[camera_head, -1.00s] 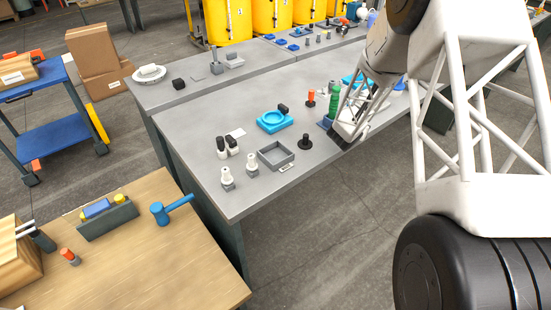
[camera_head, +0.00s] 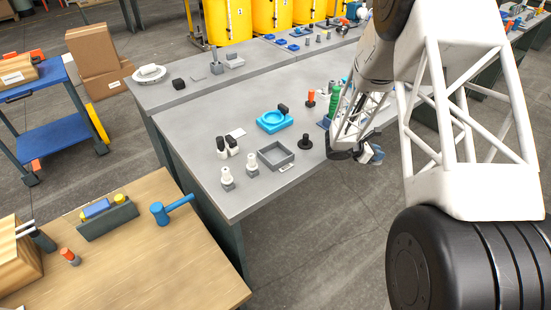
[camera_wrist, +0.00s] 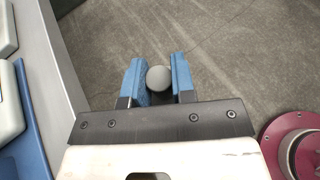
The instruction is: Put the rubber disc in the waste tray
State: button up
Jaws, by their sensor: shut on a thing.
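My gripper (camera_head: 374,155) is just off the right-hand edge of the grey bench, above the floor. In the wrist view its two blue fingers (camera_wrist: 158,82) are closed on a round grey piece (camera_wrist: 158,77), which I take to be the rubber disc. The disc shows its rounded face between the fingers and is hidden in the head view. A grey, square, open tray (camera_head: 284,164), which looks like the waste tray, stands on the bench near its front edge. It looks empty, and my gripper is to its right, well apart from it.
A black knob-like piece (camera_head: 305,143) stands between tray and gripper. A blue round dish (camera_head: 271,122) is behind the tray; two white-based fittings (camera_head: 252,165) are left of it. A green bottle (camera_head: 335,100) is near my arm. A maroon round part (camera_wrist: 296,146) is lower right in the wrist view.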

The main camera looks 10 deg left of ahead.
jog(key=s+a+f+m+g+y, duration=0.1)
jog(key=s+a+m+g+y, duration=0.2)
jog(key=s+a+m+g, duration=0.3)
jog(key=s+a+f+m+g+y, duration=0.25)
jog(key=s+m+g, duration=0.3)
jog(key=s, duration=0.35)
jog(key=s+a+f+m+g+y, duration=0.1)
jog(key=s+a+m+g+y, duration=0.2)
jog(key=s+a+m+g, duration=0.3)
jog(key=s+a+r+m+t+y, duration=0.25)
jog(key=a+m+t+y, duration=0.25)
jog(key=a+m+y, duration=0.45)
jog(key=s+a+r+m+t+y, duration=0.1)
jog(key=a+r+m+t+y, duration=0.4)
jog(key=a+m+y, duration=0.4)
jog(key=w+r+m+t+h, duration=0.2)
jog(key=m+t+h, duration=0.1)
jog(key=m+t, duration=0.4)
jog(key=w+d+r+m+t+h, duration=0.1)
jog(key=w+r+m+t+h, duration=0.1)
jog(key=m+t, duration=0.4)
jog(key=shift+w+m+t+h, duration=0.4)
jog(key=shift+w+t, duration=0.15)
jog(key=shift+t, duration=0.1)
jog(key=shift+d, duration=0.1)
